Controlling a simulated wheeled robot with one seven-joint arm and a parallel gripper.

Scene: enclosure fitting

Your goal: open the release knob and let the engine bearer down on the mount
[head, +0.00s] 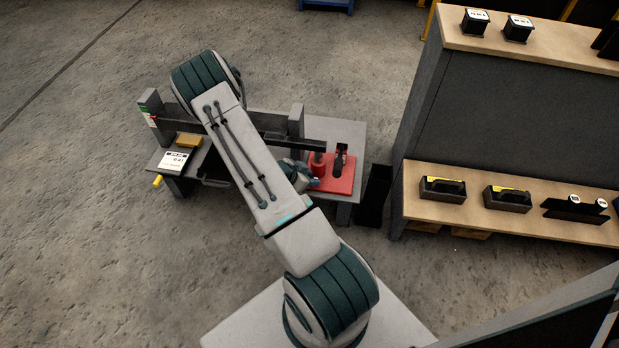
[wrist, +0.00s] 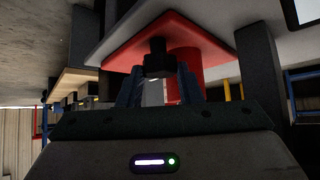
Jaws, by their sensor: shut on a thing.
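The red jack (head: 331,178) stands on the right part of the grey bench, with a short red cylinder (head: 318,168) on its base plate. The same red plate (wrist: 205,40) shows in the wrist view. A dark knob (wrist: 157,55) sits between my fingers there, and my gripper (wrist: 158,84) is shut on it. In the head view my gripper (head: 303,176) is at the left side of the jack, partly hidden by my arm. A dark beam, seemingly the engine bearer (head: 312,146), reaches over the jack. Its contact with the mount post (head: 297,120) cannot be told.
A white card (head: 174,160) and a yellow-brown block (head: 189,140) lie at the bench's left end. A dark upright bin (head: 374,195) stands right of the bench. A shelf unit (head: 500,185) with black boxes is beyond it. Floor is clear at the left.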

